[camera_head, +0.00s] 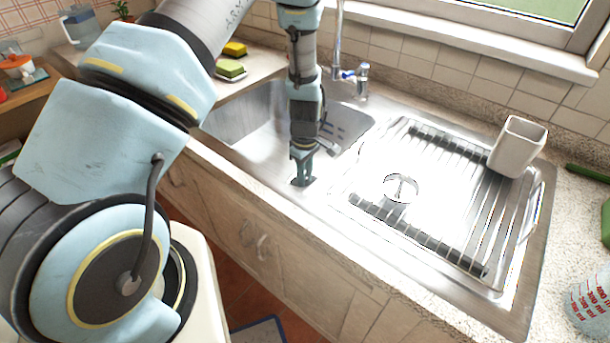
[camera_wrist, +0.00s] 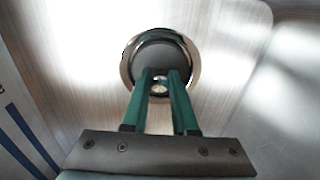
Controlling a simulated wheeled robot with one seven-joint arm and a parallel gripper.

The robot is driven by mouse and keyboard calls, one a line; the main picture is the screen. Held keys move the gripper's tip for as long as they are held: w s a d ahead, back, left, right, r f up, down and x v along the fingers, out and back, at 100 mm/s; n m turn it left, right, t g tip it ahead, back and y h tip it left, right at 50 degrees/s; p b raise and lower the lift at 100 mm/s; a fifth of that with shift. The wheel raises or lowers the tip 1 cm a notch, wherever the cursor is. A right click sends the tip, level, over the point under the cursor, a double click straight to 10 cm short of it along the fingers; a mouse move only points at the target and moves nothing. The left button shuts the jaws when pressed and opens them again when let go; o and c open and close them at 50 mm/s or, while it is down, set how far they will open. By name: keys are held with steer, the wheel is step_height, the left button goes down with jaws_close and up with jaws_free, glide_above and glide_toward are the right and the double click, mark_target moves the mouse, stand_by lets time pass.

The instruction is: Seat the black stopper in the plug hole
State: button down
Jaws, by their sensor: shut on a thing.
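The black stopper (camera_head: 303,182) shows as a small dark shape at my gripper's tips in the head view, at the front of the sink. In the wrist view it is a dark disc (camera_wrist: 160,48) with a shiny chrome ring around it. My gripper (camera_wrist: 160,82) is shut on its small bright knob; it also shows in the head view (camera_head: 303,174), pointing down. I cannot tell whether the ring belongs to the stopper or the sink, or whether the stopper touches the metal. A round chrome fitting (camera_head: 401,188) lies right of my gripper; whether it is the plug hole is unclear.
The sink basin (camera_head: 245,115) lies behind and left of my gripper. A wire rack (camera_head: 455,150) stands on the right, with a white cup (camera_head: 517,147) at its back corner. The tap (camera_head: 361,78) rises behind. Sponges (camera_head: 231,68) lie back left.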

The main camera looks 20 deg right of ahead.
steer(key=shift+f, duration=0.1)
steer(key=c, duration=1.2)
jaws_free()
steer(key=shift+f, duration=0.1)
steer(key=o, duration=0.5)
step_height(320, 180, up, 12)
steer(key=b, duration=0.3)
steer(key=shift+r+b, duration=0.25)
steer(key=shift+b, duration=0.1)
steer(key=a+r+m, duration=0.1)
steer(key=a+r, duration=0.1)
steer(key=a, duration=0.3)
steer(key=w+a+r+m, duration=0.1)
steer(key=a+r, duration=0.2)
steer(key=a, duration=0.3)
steer(key=w+a+r+m, duration=0.1)
steer(key=a+r, duration=0.1)
steer(key=a, duration=0.3)
steer(key=shift+a+r+t+h, duration=0.3)
steer(key=shift+a+r, duration=0.05)
steer(key=shift+a, duration=0.05)
steer(key=s+a+r+m, duration=0.2)
steer(key=s+a, duration=0.1)
steer(key=a, duration=0.3)
steer(key=s+a+r+m+t, duration=0.1)
steer(key=s+a+r+m, duration=0.1)
steer(key=a, duration=0.5)
steer(key=shift+s+a, duration=0.2)
steer(key=shift+s, duration=0.3)
